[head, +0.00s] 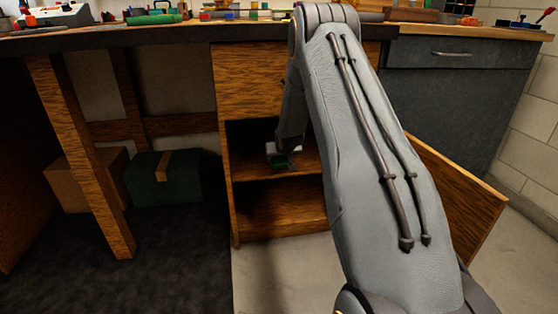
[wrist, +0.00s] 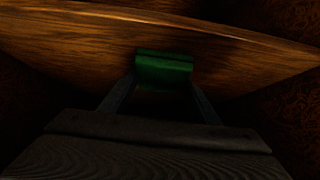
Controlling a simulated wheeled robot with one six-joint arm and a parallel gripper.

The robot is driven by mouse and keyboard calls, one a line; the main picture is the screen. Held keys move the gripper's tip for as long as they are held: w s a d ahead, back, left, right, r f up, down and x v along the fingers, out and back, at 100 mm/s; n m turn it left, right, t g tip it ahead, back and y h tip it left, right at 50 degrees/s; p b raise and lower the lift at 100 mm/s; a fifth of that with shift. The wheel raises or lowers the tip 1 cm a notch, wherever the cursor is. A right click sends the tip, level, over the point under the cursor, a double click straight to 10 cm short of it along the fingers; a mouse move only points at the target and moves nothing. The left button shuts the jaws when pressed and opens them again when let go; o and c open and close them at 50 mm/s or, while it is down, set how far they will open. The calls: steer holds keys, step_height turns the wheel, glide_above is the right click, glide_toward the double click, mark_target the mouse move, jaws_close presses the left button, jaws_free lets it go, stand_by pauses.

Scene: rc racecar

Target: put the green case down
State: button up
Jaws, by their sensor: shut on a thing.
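The green case (wrist: 164,68) is held between the two fingers of my gripper (wrist: 163,88), which is shut on it in the wrist view. In the head view my gripper (head: 281,153) reaches into the open wooden cabinet, and a small green part of the case (head: 281,162) shows just below it. The case is close to the cabinet's middle shelf (head: 302,168). I cannot tell whether it touches the shelf. My arm hides part of the cabinet in the head view.
The cabinet door (head: 457,200) stands open at the right. A lower compartment (head: 280,208) looks empty. A dark green box (head: 180,180) and a brown box (head: 85,180) sit under the workbench at the left. The worktop (head: 120,38) holds several small items.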

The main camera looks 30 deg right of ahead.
steer(key=o, duration=1.2)
